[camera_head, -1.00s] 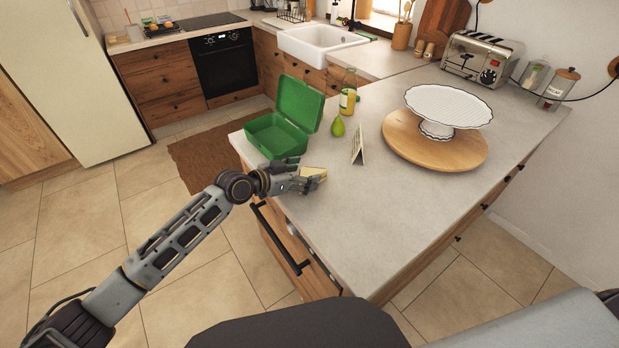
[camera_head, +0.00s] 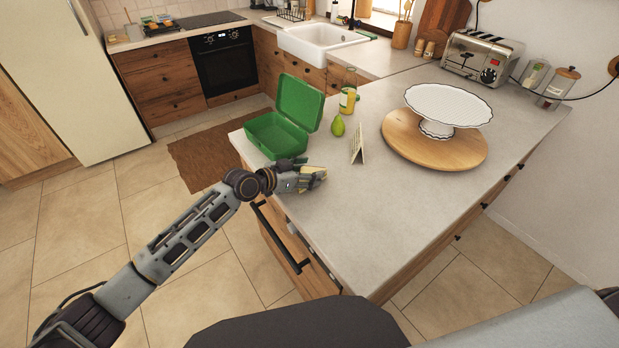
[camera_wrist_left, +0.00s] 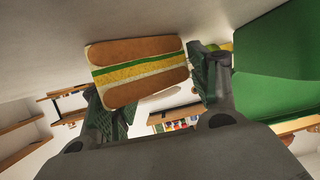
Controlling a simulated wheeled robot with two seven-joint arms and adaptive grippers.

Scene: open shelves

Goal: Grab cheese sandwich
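The cheese sandwich (camera_wrist_left: 138,73) shows large in the left wrist view, with two brown bread slices and green, yellow and white layers between them. In the head view it is a small pale shape (camera_head: 313,171) near the counter's left edge, partly covered by my left gripper (camera_head: 311,180). In the left wrist view one finger of my left gripper (camera_wrist_left: 155,82) is on each side of the sandwich, very close to it or touching. I cannot tell whether the fingers grip it. My right gripper is not in view.
An open green lunch box (camera_head: 277,135) stands just beyond the gripper. A pear (camera_head: 338,126), a yellow bottle (camera_head: 348,98) and a small standing card (camera_head: 357,145) are near it. A white cake stand (camera_head: 447,105) sits on a round board to the right. The counter's front is clear.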

